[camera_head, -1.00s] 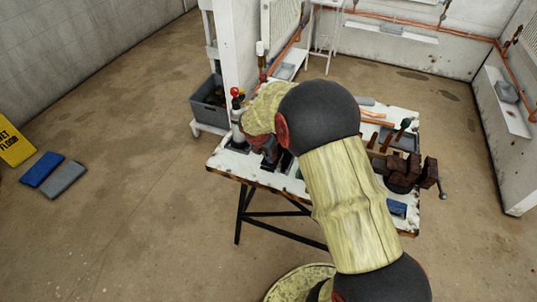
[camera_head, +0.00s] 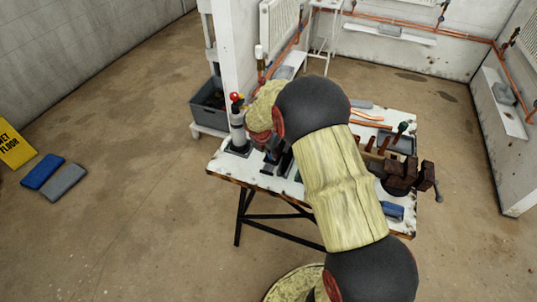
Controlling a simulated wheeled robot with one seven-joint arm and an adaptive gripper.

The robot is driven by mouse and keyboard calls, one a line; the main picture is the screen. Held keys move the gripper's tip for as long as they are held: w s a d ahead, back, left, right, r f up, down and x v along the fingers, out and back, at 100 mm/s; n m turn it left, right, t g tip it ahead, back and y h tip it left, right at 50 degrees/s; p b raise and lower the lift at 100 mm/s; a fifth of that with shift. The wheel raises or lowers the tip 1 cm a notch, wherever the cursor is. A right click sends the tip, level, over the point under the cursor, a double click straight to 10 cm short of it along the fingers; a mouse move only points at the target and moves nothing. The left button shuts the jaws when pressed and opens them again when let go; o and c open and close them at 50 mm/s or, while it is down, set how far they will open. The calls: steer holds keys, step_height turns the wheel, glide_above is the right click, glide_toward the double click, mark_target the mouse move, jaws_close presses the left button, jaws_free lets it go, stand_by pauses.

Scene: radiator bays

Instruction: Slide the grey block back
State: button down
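Several grey blocks could be the one named. A flat grey block (camera_head: 63,182) lies on the floor at the left, next to a flat blue one (camera_head: 42,171). Smaller grey blocks sit on the wall shelf at the right (camera_head: 503,93) and on the back shelf (camera_head: 391,30). My gripper (camera_head: 275,158) is over the left part of the worktable (camera_head: 228,170), mostly hidden behind my own wrist. I cannot see whether its fingers are open or hold anything.
A white and grey bottle-like tool with a red top (camera_head: 237,125) stands at the table's left end. A rusty vise (camera_head: 408,175) and a blue block (camera_head: 393,212) are at the right. A grey crate (camera_head: 208,105) stands behind. The floor at left is mostly clear.

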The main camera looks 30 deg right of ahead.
steer(key=shift+w+d+r, duration=0.1)
steer(key=shift+w+d, duration=0.4)
steer(key=shift+d, duration=0.05)
steer(key=c, duration=1.6)
jaws_free()
steer(key=shift+s, duration=0.1)
steer(key=v, duration=1.1)
steer(key=shift+s+a+r, duration=0.1)
steer(key=shift+a+r, duration=0.05)
steer(key=shift+r, duration=0.2)
